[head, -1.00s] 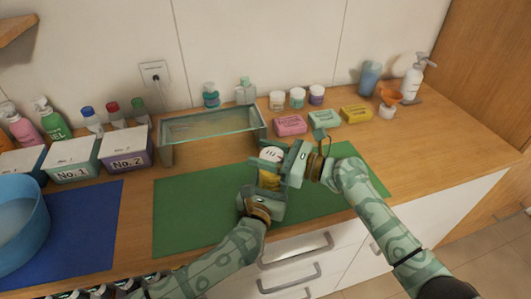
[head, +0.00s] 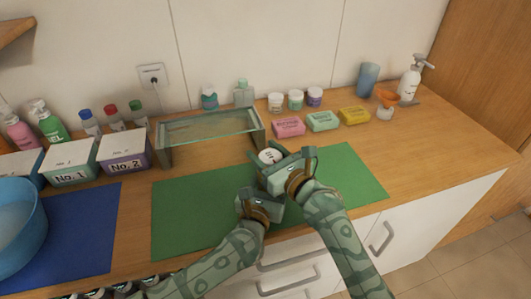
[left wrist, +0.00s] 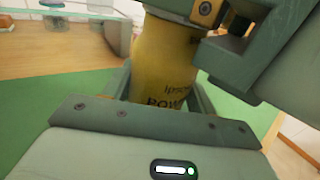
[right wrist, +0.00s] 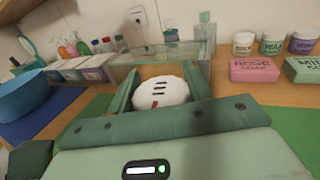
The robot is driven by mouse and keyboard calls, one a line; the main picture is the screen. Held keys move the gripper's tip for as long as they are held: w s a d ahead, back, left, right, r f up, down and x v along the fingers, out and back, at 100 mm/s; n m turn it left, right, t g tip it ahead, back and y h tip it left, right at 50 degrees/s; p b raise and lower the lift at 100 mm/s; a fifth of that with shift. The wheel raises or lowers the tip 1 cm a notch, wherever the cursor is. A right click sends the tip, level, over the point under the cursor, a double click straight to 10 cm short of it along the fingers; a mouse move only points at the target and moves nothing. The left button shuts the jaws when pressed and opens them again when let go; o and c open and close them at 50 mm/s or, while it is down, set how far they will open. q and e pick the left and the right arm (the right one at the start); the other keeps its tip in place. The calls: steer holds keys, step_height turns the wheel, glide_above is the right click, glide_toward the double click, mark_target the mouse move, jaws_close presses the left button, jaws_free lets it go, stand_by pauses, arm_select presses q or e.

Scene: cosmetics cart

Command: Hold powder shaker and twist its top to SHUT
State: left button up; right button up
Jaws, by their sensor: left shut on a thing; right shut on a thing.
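The powder shaker has a yellow body (left wrist: 163,65) with dark lettering and a white top (right wrist: 162,92) with dark slots. In the head view its white top (head: 270,156) shows above the green mat, and its body is mostly hidden behind my grippers. My left gripper (left wrist: 160,95) is shut on the yellow body, low down. My right gripper (right wrist: 160,88) is shut on the white top, one finger on each side. In the head view, the right gripper (head: 276,164) sits above and slightly right of the left gripper.
The green mat (head: 190,222) is clear around the grippers. A glass-topped stand (head: 208,124) is close behind on the left. Soap boxes (head: 289,127) and small jars (head: 295,100) stand behind on the right. A blue basin (head: 18,225) stands at far left.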

stand_by(0.5)
steer(key=o, duration=1)
steer(key=shift+d, duration=0.1)
steer(key=v, duration=1.2)
